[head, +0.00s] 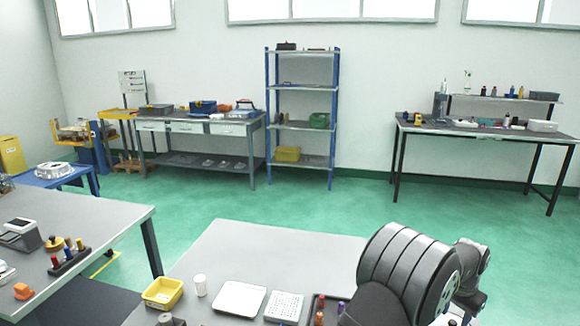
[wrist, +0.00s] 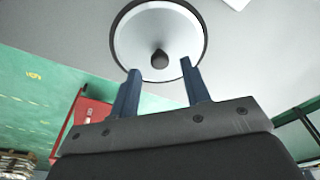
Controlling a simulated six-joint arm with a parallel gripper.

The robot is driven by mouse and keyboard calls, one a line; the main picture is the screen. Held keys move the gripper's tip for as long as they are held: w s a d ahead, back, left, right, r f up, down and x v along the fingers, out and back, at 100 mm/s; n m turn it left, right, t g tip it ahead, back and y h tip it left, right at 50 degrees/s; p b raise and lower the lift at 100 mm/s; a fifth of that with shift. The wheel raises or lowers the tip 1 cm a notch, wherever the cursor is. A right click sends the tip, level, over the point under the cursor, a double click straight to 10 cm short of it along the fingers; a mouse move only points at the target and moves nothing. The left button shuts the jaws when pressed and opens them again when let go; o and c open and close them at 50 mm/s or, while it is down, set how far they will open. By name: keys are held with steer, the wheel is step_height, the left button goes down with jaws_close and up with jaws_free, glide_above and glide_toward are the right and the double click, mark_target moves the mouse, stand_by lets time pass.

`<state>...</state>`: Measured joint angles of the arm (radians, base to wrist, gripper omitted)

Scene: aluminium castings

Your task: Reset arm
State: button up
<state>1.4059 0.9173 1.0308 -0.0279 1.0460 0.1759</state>
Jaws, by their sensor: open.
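My gripper (wrist: 160,68) shows in the wrist view with its two blue fingers apart. Nothing is visibly held between them. Beyond the fingertips is a round white dish-like thing (wrist: 135,35) with a dark rim and a dark knob at its centre. The knob appears between the fingertips; I cannot tell how far off it is. In the head view my arm is folded at the lower right, and my gripper is not visible there.
The near grey table (head: 270,250) bears a yellow bin (head: 162,293), a white cylinder (head: 200,285), a white tray (head: 239,298), a perforated white block (head: 284,307) and a dark tray with bottles (head: 325,310). The table's back part is clear. A red frame (wrist: 92,112) shows in the wrist view.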

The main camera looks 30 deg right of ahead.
step_height(320, 180, down, 2)
steer(key=shift+d+f, duration=0.1)
steer(key=shift+d, duration=0.05)
steer(key=shift+d+r, duration=0.1)
steer(key=shift+r, duration=1.9)
steer(key=shift+f, duration=0.15)
